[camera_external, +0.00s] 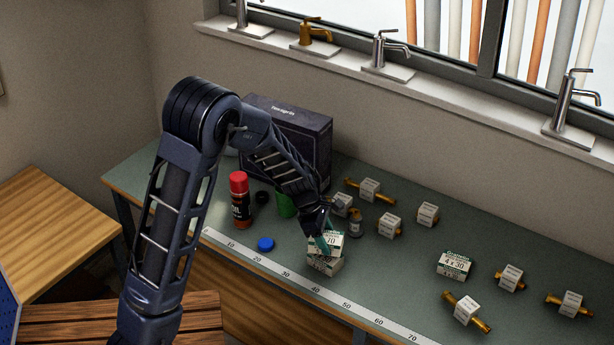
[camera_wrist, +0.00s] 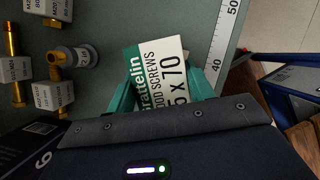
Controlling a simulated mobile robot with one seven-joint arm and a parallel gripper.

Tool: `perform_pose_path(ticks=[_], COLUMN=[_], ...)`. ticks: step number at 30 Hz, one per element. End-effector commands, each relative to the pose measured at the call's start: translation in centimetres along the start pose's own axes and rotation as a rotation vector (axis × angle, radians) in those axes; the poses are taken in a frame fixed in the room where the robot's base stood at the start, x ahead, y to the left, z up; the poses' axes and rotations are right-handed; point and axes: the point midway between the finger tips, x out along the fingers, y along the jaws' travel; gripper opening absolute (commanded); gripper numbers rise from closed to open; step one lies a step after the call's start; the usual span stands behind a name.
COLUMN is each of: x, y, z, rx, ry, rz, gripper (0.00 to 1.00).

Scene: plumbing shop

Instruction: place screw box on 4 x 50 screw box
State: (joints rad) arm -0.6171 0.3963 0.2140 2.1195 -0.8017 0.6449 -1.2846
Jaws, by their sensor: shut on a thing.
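My gripper (camera_external: 322,241) has teal fingers shut on a white and green screw box (camera_external: 331,240). In the wrist view this box (camera_wrist: 158,68) reads "5 x 70" wood screws, with a teal finger at each side. Directly under it in the external view is another white screw box (camera_external: 323,264), near the bench's front ruler. I cannot tell whether the two boxes touch, and the lower one's label is not readable. It is hidden in the wrist view. A separate screw box marked "4 x 30" (camera_external: 454,265) lies flat farther right.
A red-capped spray can (camera_external: 240,200), a blue disc (camera_external: 266,244) and a large dark box (camera_external: 290,135) stand left and behind. Several tagged brass fittings, including one (camera_external: 466,311) at the front, are spread rightward. The bench (camera_external: 390,275) is clear between the boxes.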

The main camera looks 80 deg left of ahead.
Motion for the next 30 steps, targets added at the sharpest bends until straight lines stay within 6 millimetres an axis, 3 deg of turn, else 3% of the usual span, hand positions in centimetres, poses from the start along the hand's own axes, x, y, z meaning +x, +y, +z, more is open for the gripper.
perform_pose_path(ticks=[4,16,17,20,30], x=[1.7,2.2,2.2,2.2,2.0], y=[0.0,0.0,0.0,0.0,0.0], z=[-0.7,-0.9,-0.9,-0.9,-0.8], rx=[-0.001,-0.001,-0.001,-0.001,0.001], ry=[0.000,0.000,0.000,0.000,0.000], rz=[-0.001,-0.001,-0.001,-0.001,0.000], gripper=[0.16,0.16,0.55,0.74,0.74])
